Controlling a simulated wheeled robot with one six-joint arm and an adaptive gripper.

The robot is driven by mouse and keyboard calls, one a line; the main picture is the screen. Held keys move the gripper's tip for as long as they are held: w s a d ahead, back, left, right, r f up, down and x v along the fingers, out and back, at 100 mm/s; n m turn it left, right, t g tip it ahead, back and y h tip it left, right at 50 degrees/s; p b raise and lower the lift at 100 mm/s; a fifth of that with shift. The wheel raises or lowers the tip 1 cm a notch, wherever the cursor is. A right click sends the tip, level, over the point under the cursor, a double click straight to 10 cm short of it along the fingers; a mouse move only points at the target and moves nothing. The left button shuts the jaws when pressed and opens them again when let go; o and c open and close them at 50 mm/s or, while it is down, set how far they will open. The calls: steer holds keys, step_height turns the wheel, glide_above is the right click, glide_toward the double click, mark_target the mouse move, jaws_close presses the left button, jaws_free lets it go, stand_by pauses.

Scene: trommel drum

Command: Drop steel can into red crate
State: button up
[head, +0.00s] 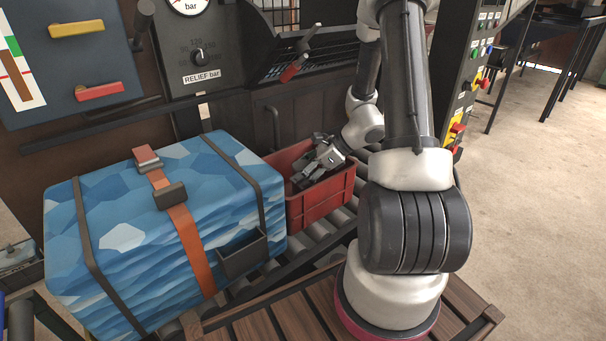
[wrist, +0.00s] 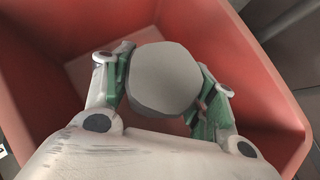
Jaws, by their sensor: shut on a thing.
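The red crate (head: 325,196) stands on the rollers to the right of the blue patterned case in the head view. My gripper (head: 307,177) reaches down over its opening. In the wrist view my gripper (wrist: 166,92) is shut on a grey, round-ended object, the steel can (wrist: 165,78), with one green-padded finger on each side. The crate's red walls (wrist: 250,75) surround the can in that view, and part of the crate floor shows beyond it. I cannot tell how far the can is above the floor. In the head view the can is not clearly visible.
The large blue case (head: 150,235) with an orange strap stands close to the crate's left side. A dark machine front with a red-handled lever (head: 295,68) rises behind. A control panel (head: 472,70) stands to the right. A slatted wooden platform (head: 285,325) lies in front.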

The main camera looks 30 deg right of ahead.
steer(key=shift+f, duration=0.25)
steer(key=shift+f, duration=0.15)
steer(key=shift+f, duration=0.4)
steer(key=shift+f, duration=0.1)
steer(key=o, duration=1)
steer(key=shift+o, duration=0.2)
